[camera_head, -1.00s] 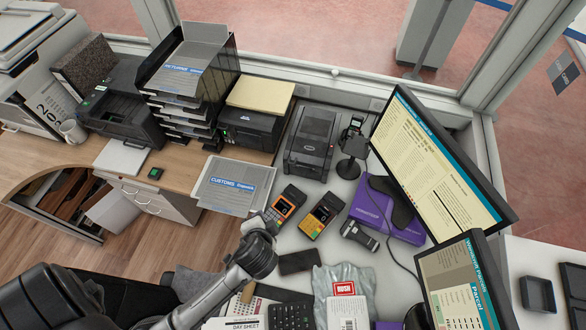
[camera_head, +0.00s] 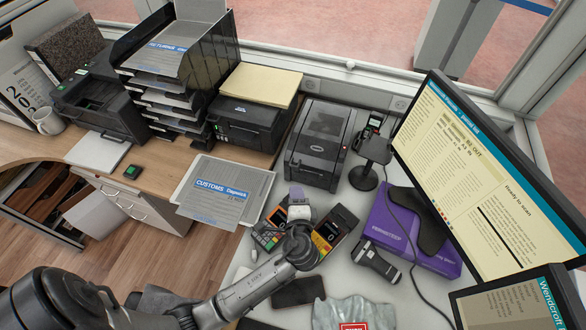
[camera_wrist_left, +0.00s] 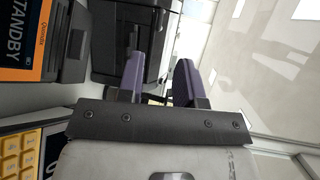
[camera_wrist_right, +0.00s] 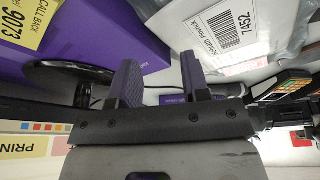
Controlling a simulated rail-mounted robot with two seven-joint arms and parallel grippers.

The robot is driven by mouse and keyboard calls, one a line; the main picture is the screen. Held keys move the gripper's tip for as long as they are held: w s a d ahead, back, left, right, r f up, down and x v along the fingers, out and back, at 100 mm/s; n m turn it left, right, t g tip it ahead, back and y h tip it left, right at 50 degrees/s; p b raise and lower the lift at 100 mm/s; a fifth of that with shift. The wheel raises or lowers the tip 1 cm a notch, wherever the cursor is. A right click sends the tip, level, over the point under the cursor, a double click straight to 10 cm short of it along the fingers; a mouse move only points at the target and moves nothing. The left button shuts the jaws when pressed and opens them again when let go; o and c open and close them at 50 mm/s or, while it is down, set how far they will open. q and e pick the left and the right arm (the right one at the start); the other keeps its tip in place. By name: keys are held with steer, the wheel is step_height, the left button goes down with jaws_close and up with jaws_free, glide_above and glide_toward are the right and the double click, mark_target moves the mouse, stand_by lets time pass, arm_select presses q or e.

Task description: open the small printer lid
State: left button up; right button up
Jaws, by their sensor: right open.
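The small printer (camera_head: 318,145) is a dark grey box with a rounded lid (camera_head: 326,119) on the white counter. Its lid looks down. My left gripper (camera_head: 298,190) is in front of the printer, above the card terminals, with its fingers toward the printer's front. In the left wrist view the two purple fingers (camera_wrist_left: 158,80) stand apart with nothing between them, and the dark printer body (camera_wrist_left: 118,40) is behind them. My right gripper is outside the head view. Its own wrist view shows its purple fingers (camera_wrist_right: 161,80) apart and empty.
Two card terminals (camera_head: 335,228) lie under the left gripper. A scanner on a stand (camera_head: 365,175) is close right of the printer; a purple box (camera_head: 440,258) and monitor (camera_head: 490,175) are further right. A larger printer (camera_head: 245,125) with yellow paper is at left.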

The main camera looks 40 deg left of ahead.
arm_select(q)
steer(key=b+x, duration=0.1)
steer(key=x, duration=1)
steer(key=shift+a, duration=0.2)
arm_select(e)
steer(key=shift+a+f, duration=0.15)
steer(key=shift+f, duration=0.65)
arm_select(q)
steer(key=shift+w+f, duration=0.1)
jaws_close()
